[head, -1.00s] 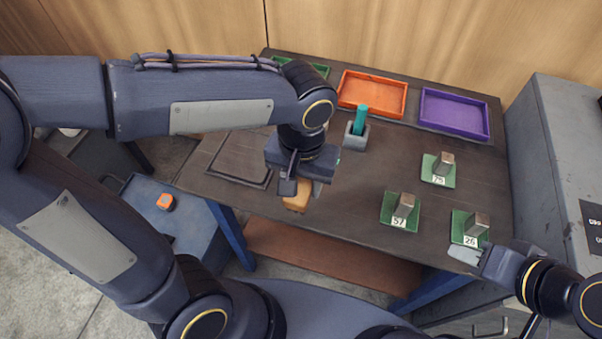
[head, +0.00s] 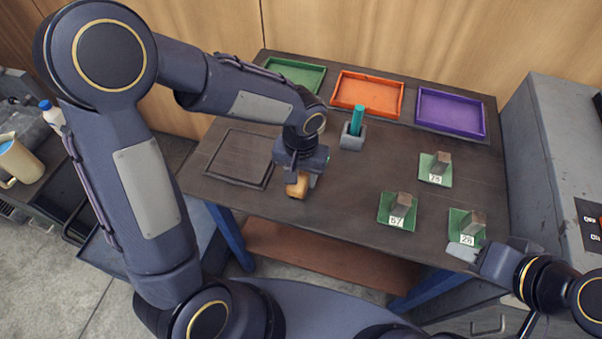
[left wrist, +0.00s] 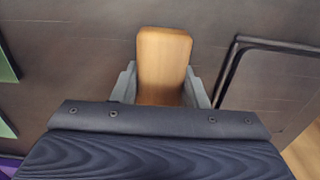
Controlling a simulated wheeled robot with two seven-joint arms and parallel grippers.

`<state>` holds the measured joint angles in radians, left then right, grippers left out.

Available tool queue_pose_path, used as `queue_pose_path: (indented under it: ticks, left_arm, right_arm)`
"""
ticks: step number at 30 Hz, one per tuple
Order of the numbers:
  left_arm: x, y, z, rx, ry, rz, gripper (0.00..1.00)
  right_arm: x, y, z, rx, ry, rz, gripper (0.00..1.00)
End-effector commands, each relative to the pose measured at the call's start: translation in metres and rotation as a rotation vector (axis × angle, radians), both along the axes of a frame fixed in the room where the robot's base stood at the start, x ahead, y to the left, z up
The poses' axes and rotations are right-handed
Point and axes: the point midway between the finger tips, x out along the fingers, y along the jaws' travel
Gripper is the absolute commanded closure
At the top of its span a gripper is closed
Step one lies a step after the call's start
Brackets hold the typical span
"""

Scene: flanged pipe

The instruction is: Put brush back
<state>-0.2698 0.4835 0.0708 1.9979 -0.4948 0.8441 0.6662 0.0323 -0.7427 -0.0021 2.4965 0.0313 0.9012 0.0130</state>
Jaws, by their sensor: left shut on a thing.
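The brush shows as a wooden, tan block (left wrist: 164,62), seen end-up between the two grey fingers in the left wrist view. In the head view its tan end (head: 297,187) sticks out below my left gripper (head: 300,174). That gripper is shut on it, over the table left of centre, just right of a dark square outlined panel (head: 241,158). Its bristles are hidden, and I cannot tell whether it touches the table. My right gripper (head: 470,254) is at the table's front right edge, beside a green plate; its finger gap is unclear.
Green (head: 296,74), orange (head: 369,94) and purple (head: 451,111) trays line the table's back. A grey holder (head: 353,141) with a teal cylinder (head: 357,119) stands before them. Green plates with metal blocks, numbered 75, 57 and 26, stand at right. The middle is clear.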

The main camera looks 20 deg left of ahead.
Motion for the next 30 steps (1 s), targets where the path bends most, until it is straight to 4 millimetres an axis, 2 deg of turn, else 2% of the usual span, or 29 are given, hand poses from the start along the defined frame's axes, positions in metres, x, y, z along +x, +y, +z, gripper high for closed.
queue_pose_path:
  ticks: [8, 9, 13, 23, 26, 30]
  left_arm:
    - [0.000, 0.000, -0.005, 0.000, 0.000, 0.000, 0.78]
    - [0.000, 0.000, -0.003, 0.000, 0.000, 0.000, 0.55]
    - [0.000, 0.000, -0.003, 0.000, 0.000, 0.000, 0.38]
    - [0.000, 0.000, 0.002, 0.000, 0.000, 0.000, 0.38]
    - [0.001, 0.000, 0.011, 0.000, -0.003, 0.001, 0.38]
    - [0.001, -0.001, 0.038, -0.002, -0.006, 0.001, 0.38]
  right_arm:
    - [0.000, 0.000, -0.005, 0.000, 0.000, 0.000, 0.64]
    - [0.000, 0.000, -0.003, 0.000, 0.000, 0.000, 0.64]
    - [0.000, 0.000, -0.003, 0.000, 0.000, 0.000, 0.64]
    - [0.000, 0.000, 0.001, 0.000, 0.000, 0.000, 0.64]
    - [0.000, 0.000, 0.001, 0.000, 0.000, 0.000, 0.64]
    - [0.000, 0.000, 0.003, 0.000, 0.000, 0.000, 0.64]
